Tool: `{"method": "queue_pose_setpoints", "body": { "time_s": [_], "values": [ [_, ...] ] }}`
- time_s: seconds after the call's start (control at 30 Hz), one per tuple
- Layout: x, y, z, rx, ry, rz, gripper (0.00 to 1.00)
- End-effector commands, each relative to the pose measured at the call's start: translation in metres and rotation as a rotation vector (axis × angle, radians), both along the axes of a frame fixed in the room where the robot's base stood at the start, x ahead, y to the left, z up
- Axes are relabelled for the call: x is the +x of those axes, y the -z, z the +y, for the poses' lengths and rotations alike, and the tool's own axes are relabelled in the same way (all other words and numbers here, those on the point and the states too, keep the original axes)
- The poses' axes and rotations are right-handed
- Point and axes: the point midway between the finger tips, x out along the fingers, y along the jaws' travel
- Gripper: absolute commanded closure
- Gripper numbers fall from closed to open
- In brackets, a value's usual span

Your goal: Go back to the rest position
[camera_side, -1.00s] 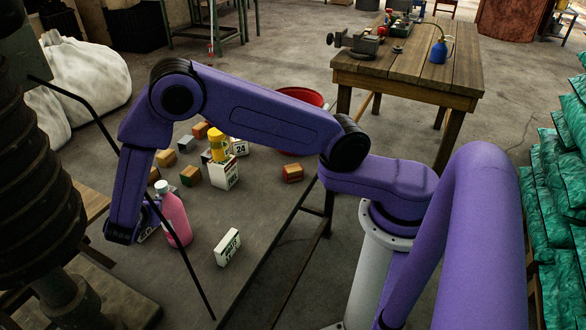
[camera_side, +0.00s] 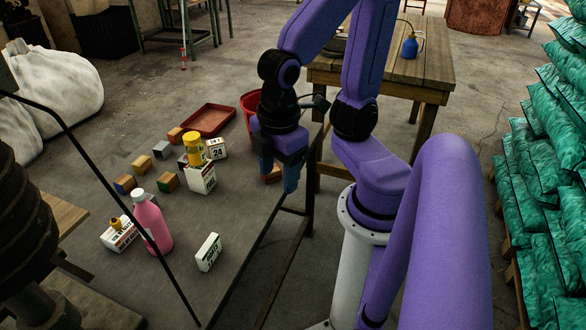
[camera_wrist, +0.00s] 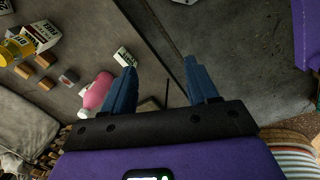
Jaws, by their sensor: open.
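My gripper (camera_side: 283,176) is at the right edge of the grey table (camera_side: 245,225) in the side view, raised, with its fingers pointing down. In the wrist view my gripper (camera_wrist: 160,88) shows two blue fingers spread apart with nothing between them. It covers part of a small block behind it in the side view. A pink bottle (camera_side: 153,226) stands on the table at the left, and it also shows in the wrist view (camera_wrist: 98,92) beside the left finger.
A white box (camera_side: 208,252) stands near the front edge. A yellow-topped jar (camera_side: 194,150), a white carton (camera_side: 201,178), several small blocks (camera_side: 168,181) and a red tray (camera_side: 208,119) are on the table. A red bucket (camera_side: 250,103) and a wooden workbench (camera_side: 425,75) are behind.

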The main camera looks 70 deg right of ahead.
Motion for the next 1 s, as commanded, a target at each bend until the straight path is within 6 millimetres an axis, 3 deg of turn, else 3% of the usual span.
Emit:
{"method": "queue_pose_setpoints", "body": {
  "time_s": [0.1, 0.2, 1.0],
  "values": [
    [-0.020, -0.002, -0.006, 0.054, 0.033, 0.028, 0.41],
    [-0.026, -0.003, -0.007, 0.069, 0.046, 0.038, 0.41],
    [-0.026, -0.003, -0.007, 0.069, 0.046, 0.040, 0.41]
  ]
}}
